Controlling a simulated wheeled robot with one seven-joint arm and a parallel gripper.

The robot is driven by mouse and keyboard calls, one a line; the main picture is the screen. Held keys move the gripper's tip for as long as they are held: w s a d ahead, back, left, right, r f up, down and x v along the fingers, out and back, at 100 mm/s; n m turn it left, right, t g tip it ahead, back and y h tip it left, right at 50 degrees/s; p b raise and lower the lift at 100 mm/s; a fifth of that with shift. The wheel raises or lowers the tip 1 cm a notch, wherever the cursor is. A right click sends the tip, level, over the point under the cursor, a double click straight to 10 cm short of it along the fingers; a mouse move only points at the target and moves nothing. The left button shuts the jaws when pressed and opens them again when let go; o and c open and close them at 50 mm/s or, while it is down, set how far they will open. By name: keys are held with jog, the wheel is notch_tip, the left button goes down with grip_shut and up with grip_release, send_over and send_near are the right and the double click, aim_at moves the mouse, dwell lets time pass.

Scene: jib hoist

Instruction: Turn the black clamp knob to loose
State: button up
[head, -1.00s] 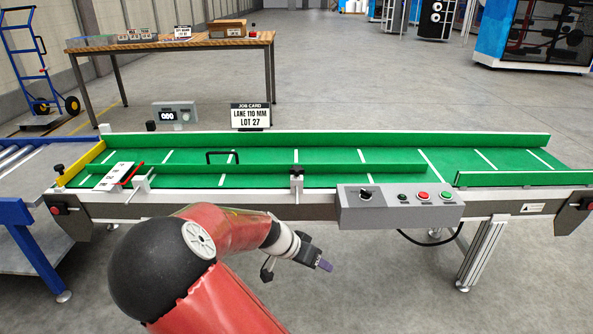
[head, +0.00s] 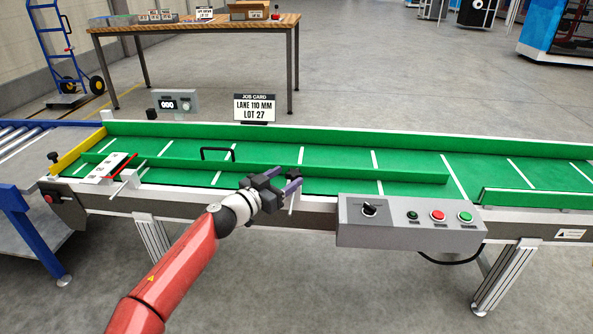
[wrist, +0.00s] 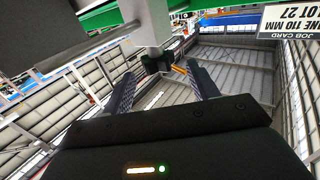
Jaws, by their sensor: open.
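My gripper (head: 289,179) is open at the near side rail of the green conveyor, beside a pale clamp post (head: 298,187). In the wrist view the two fingers of my gripper (wrist: 160,72) stand apart, and the black clamp knob (wrist: 156,63) shows between and just beyond their tips. The knob sits at the end of a pale post (wrist: 148,22). I cannot tell whether a finger touches it. In the head view my gripper hides the knob. The green guide rail (head: 370,172) runs along the belt behind the gripper.
A grey control box (head: 410,222) with a dial and several buttons juts out right of my gripper. A job card (head: 255,107) reading "LANE 110 MM, LOT 27" stands behind the belt, near a small display (head: 175,103). A second clamp (head: 128,184) is at left.

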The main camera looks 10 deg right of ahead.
aim_at(289, 176)
jog(key=shift+x, duration=1.9)
jog(key=c, duration=1)
jog(key=shift+f, duration=0.1)
